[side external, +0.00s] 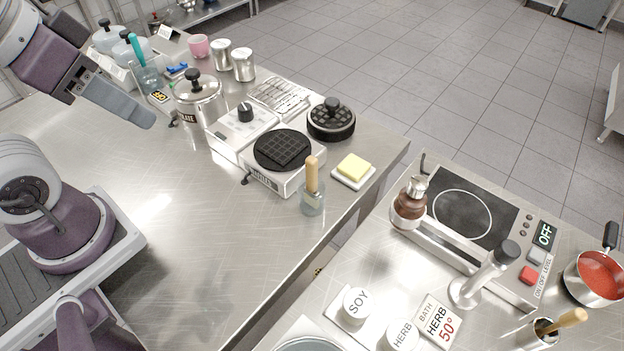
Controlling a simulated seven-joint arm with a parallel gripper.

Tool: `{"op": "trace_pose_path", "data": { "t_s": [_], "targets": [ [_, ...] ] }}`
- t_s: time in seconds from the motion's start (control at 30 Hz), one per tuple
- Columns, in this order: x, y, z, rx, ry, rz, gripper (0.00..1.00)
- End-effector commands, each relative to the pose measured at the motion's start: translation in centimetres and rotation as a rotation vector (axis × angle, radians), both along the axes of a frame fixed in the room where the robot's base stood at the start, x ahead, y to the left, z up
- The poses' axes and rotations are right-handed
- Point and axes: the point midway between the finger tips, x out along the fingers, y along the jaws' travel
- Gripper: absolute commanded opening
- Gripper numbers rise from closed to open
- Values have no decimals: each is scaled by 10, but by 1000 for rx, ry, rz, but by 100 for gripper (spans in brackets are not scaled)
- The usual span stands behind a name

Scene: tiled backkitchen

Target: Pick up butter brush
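The butter brush (312,174) stands upright in a small clear glass (313,205) near the counter's right edge. Its wooden handle points up, and its lower end is hard to make out inside the glass. A yellow block of butter on a white dish (340,178) is just right of it. My gripper (150,122) is in the upper left, above the counter and well apart from the brush. Its fingers show from the side as one grey slab, so I cannot tell whether they are open. Nothing held shows at the tips.
A waffle iron (270,178) with its round lid (331,121) stands just behind the brush. A lidded metal pot (200,102) and jars stand farther back. The steel counter (190,240) left of the brush is clear. Another wooden handle (572,318) stands in a metal cup at lower right.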

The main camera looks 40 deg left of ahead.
Motion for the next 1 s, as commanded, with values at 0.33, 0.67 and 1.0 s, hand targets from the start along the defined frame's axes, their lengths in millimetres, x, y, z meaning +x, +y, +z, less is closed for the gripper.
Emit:
{"op": "trace_pose_path", "data": {
  "t_s": [0.33,0.67,1.0],
  "targets": [
    [0,0,0,0,0,0,40],
    [57,-26,8,-223,164,378,40],
    [165,-132,-77,-384,391,1404,40]
  ]
}}
